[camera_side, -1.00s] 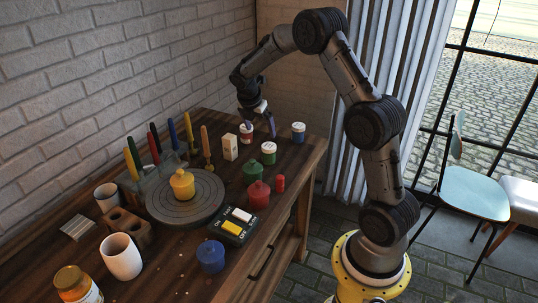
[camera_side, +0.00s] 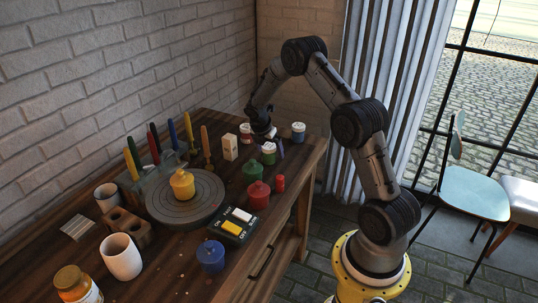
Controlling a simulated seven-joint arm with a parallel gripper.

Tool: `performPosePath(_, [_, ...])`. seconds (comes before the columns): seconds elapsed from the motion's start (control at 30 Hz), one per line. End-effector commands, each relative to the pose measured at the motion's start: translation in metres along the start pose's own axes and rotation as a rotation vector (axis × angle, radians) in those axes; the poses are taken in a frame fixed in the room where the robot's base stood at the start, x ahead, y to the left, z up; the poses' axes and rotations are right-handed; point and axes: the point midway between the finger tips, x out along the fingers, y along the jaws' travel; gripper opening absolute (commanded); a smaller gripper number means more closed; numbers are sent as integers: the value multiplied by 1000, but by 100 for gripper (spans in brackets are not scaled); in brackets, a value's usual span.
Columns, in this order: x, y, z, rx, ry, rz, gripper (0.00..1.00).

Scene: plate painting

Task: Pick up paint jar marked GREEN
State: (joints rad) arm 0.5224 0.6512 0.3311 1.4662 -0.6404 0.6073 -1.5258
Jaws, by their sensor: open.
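The paint jar with a green label and white lid (camera_side: 268,157) stands upright on the wooden table towards its far right end. My gripper (camera_side: 271,146) is open and pointing down right at this jar. One purple-grey finger shows just right of the jar; the other finger is hard to make out. I cannot tell whether the fingers touch the jar. The label's wording is too small to read.
A red-labelled jar (camera_side: 245,136) stands close behind and left, partly beside my gripper. A blue-labelled jar (camera_side: 298,133) stands to the right. A wooden block (camera_side: 230,148), a green lidded pot (camera_side: 252,172) and a red lidded pot (camera_side: 259,194) stand nearby.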

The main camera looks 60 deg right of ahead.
Motion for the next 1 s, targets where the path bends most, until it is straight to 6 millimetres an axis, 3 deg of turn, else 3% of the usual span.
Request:
performPosePath(0.17, [20, 0, 0, 1, -1, 0, 100])
performPosePath(0.43, [22, 0, 0, 1, -1, 1, 100])
performPosePath(0.9, [21, 0, 0, 1, -1, 1, 15])
performPosePath(0.97, [21, 0, 0, 1, -1, 1, 5])
performPosePath(1.0, [21, 1, 1, 1, -2, 2, 4])
